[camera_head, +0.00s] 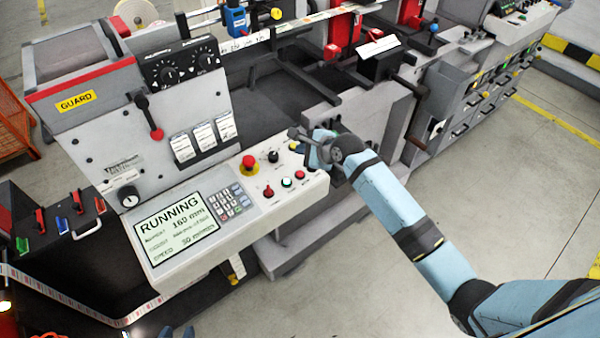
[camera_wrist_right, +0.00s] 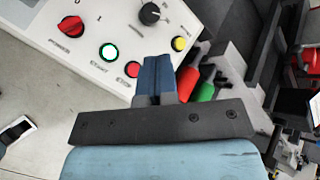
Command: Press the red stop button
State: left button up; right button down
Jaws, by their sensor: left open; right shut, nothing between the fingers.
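The red stop button (camera_head: 300,175) is a small round button at the right end of the white control panel. It also shows in the right wrist view (camera_wrist_right: 132,69), labelled STOP, beside the green-lit start button (camera_wrist_right: 108,52). My right gripper (camera_head: 314,152) is over the panel's right end, just beyond the stop button. In the right wrist view its blue fingers (camera_wrist_right: 157,66) are shut together and empty, just right of the button; I see no contact. Two blue tips of my left gripper (camera_head: 178,332) show at the bottom edge, apart and empty, far from the button.
The panel also carries a red mushroom button (camera_head: 249,162), a black knob (camera_head: 273,157), a yellow button (camera_wrist_right: 179,44), a red power knob (camera_head: 267,191) and a keypad (camera_head: 229,202). The display (camera_head: 176,228) reads RUNNING. Machine levers and rails lie behind the right gripper.

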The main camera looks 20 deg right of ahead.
aim_at(301, 176)
jog(key=f+b, duration=0.1)
jog(key=f, duration=0.1)
jog(key=f+b, duration=0.1)
jog(key=f, duration=0.1)
jog(key=f+b, duration=0.1)
jog(key=f, duration=0.1)
jog(key=shift+w+a+f, duration=0.1)
jog(key=shift+w, duration=0.25)
jog(key=shift+w+f, duration=0.1)
jog(key=shift+f, duration=0.2)
jog(key=shift+w+a+f+b, duration=0.15)
jog(key=shift+f+b, duration=0.15)
jog(key=shift+f, duration=0.3)
dwell(0.5)
jog(key=shift+f, duration=0.2)
dwell(0.4)
